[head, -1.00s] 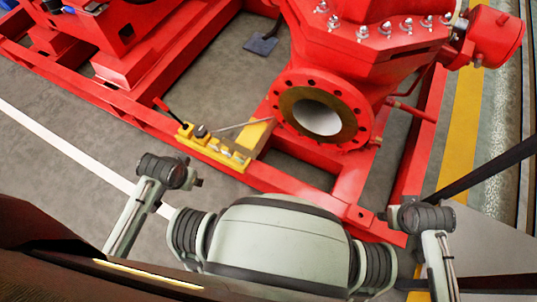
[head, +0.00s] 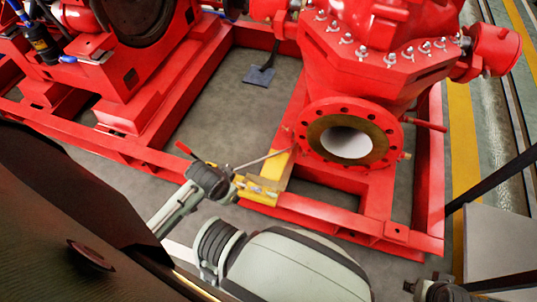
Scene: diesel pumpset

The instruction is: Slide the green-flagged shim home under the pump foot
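The red pump (head: 385,75) stands on the red base frame, with its round flanged opening (head: 347,142) facing me. A yellow holder (head: 262,190) sits on the frame's front rail, left of the flange, with small pale pieces on it. A thin grey rod (head: 262,158) slants over it. I cannot make out a green flag or a shim, and the pump foot is not clearly seen. My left arm's dark joint (head: 208,180) covers the holder's left part. My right arm's joint shows at the bottom right edge.
The red front rail (head: 335,216) runs below the flange. A dark flat plate (head: 259,76) lies on the grey floor inside the frame. A yellow floor stripe (head: 463,150) runs along the right.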

